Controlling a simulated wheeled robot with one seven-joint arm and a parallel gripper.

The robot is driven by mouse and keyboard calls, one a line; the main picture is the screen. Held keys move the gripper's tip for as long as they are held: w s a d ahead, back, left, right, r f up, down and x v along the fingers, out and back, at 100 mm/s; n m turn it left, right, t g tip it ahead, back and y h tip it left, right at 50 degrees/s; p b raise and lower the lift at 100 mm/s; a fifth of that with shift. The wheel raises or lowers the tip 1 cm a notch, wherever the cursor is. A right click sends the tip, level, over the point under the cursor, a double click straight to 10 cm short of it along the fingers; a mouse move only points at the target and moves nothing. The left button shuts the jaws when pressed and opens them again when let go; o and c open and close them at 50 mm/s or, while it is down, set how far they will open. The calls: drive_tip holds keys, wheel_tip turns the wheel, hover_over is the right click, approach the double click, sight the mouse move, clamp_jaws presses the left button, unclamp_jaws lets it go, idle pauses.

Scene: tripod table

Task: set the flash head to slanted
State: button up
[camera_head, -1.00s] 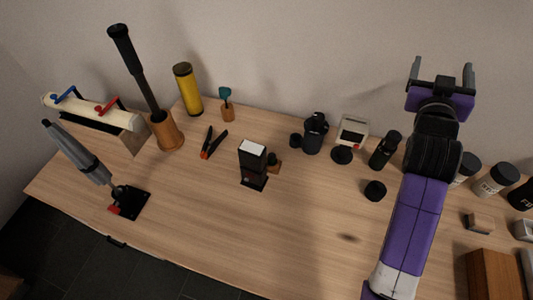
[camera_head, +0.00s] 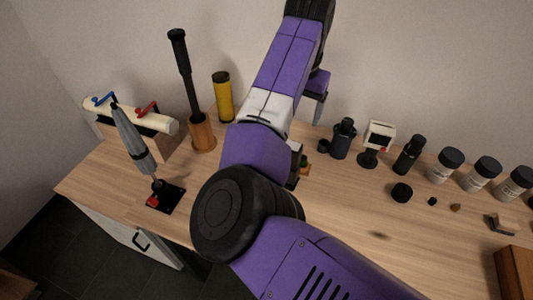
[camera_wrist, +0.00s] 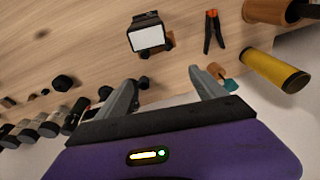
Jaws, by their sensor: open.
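The flash (camera_wrist: 150,34) is a black block with a white panel on its head. In the wrist view it stands on the table at the upper middle, the white panel facing the camera. In the head view my arm hides nearly all of it, so its head angle cannot be read there. My gripper (camera_wrist: 163,80) is open and empty, its two fingers apart and pointing toward the flash without touching it. In the head view only part of my gripper (camera_head: 317,105) shows behind my arm.
A small teal-topped item (camera_wrist: 228,84) is near the right finger.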

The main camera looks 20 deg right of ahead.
drive_tip(key=shift+g+y, duration=0.3)
drive_tip(key=shift+g, duration=0.5)
drive_tip(key=s+a, duration=0.2)
drive_tip(key=s, duration=0.1)
drive_tip(key=shift+s+a+f, duration=0.1)
drive_tip(key=shift+a+f, duration=0.05)
drive_tip(key=shift+f, duration=0.2)
drive_tip(key=shift+s+a+f, duration=0.1)
drive_tip(key=shift+s+a, duration=0.15)
drive_tip(key=shift+a+f, duration=0.15)
drive_tip(key=shift+f, duration=3.65)
drive_tip(key=shift+p, duration=0.3)
drive_tip(key=c, duration=1.4)
